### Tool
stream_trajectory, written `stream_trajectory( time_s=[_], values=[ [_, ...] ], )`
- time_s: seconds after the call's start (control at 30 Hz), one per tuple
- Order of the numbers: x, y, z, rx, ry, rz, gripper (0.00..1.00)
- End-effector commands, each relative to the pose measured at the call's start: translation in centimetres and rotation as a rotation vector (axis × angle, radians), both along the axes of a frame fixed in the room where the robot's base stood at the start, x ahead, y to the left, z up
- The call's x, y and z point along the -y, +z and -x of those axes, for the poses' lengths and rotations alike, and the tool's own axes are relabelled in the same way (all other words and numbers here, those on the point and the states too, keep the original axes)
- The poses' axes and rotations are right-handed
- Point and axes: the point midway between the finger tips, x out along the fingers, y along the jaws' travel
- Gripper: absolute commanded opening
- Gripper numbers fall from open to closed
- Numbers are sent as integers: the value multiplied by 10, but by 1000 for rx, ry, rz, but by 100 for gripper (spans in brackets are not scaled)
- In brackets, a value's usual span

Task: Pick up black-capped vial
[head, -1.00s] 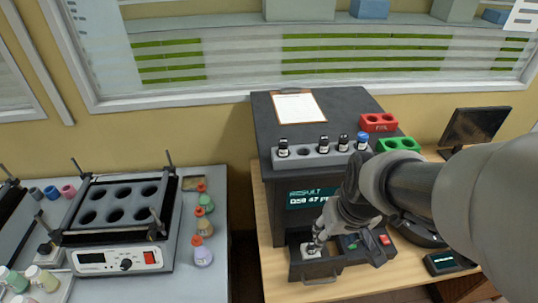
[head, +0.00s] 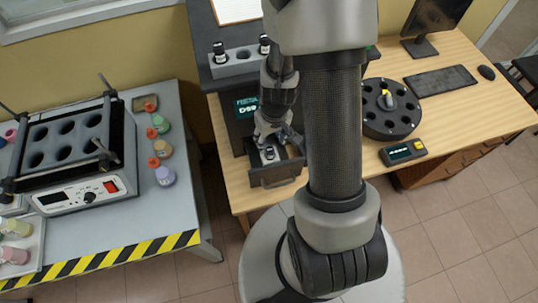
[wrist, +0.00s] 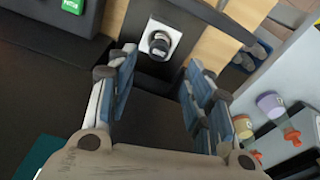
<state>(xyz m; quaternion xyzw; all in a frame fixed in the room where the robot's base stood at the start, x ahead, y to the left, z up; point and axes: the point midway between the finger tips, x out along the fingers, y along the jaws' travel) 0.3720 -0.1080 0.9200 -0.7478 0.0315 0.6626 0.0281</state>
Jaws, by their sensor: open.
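A black-capped vial (wrist: 159,44) stands upright in a white square holder (wrist: 176,39) in the wrist view, seen from above. In the head view the vial (head: 269,153) sits in the pulled-out drawer (head: 279,174) of the dark analyser (head: 225,95). My gripper (head: 277,140) is just above the drawer, pointing down. In the wrist view my gripper (wrist: 161,75) is open and empty, with the vial beyond the fingertips and roughly between them. Other black-capped vials (head: 219,52) stand in a grey rack (head: 239,66) on the analyser; my arm hides part of that rack.
A dark round carousel (head: 390,123) and a small handheld display (head: 403,151) are on the wooden table right of my arm. A grey bench (head: 185,205) with a heating block (head: 75,140) and several coloured bottles (head: 164,175) is on the left.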

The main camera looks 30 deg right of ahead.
Motion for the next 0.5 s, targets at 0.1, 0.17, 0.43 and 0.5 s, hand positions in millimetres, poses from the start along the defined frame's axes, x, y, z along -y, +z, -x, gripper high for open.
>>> stream_trajectory(
  time_s=[0.1,0.17,0.43,0.5],
  values=[
    [0,-24,-2,-1,0,0,47],
    [0,-29,-3,-1,1,0,47],
    [1,-49,-4,-1,0,0,47],
    [2,-60,-4,-1,0,0,47]
  ],
)
